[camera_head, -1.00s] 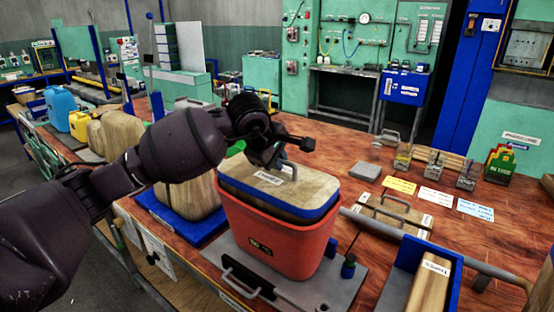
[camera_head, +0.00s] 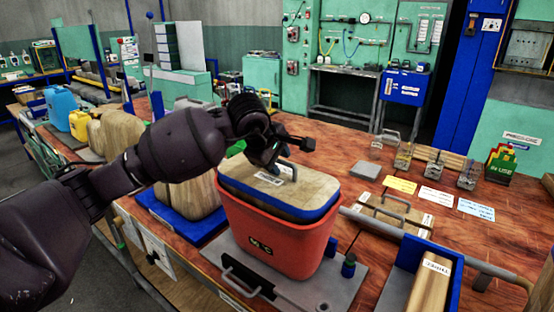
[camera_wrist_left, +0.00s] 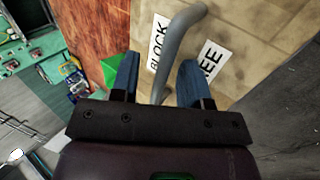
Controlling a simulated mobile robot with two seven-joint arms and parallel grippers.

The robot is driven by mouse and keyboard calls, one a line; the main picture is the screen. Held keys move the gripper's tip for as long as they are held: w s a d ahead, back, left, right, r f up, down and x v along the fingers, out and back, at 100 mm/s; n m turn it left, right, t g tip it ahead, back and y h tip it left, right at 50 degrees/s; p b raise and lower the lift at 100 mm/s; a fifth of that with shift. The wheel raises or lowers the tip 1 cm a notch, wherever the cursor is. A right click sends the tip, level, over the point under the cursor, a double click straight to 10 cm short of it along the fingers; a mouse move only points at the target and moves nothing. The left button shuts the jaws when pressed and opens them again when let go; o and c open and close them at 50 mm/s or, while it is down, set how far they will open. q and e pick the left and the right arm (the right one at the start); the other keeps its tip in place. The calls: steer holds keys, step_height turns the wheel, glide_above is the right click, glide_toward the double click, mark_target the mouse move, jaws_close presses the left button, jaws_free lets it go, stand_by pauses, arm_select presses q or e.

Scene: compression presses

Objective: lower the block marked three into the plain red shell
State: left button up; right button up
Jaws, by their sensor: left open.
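A wooden block (camera_head: 315,187) with a blue band near its top sits in the red shell (camera_head: 275,235), its top standing above the red rim. Its depth inside is hidden by the shell wall. In the left wrist view, the block's top (camera_wrist_left: 248,35) has a grey handle (camera_wrist_left: 178,40) and white labels reading "BLOCK" and, partly hidden, "…EE". My left gripper (camera_head: 284,166) is over the block's top. In the left wrist view its blue fingers (camera_wrist_left: 158,80) are apart, on either side of the handle, with gaps visible. My right gripper is not in view.
Wooden blocks (camera_head: 200,195) stand left. A labelled block in a blue holder (camera_head: 405,265) is at the right. Cards (camera_head: 435,197) and small racks lie behind on the bench.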

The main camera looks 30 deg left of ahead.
arm_select(q)
steer(key=shift+f, duration=0.25)
steer(key=d+v, duration=0.1)
steer(key=v, duration=1)
steer(key=shift+a+r, duration=0.15)
steer(key=shift+a, duration=0.3)
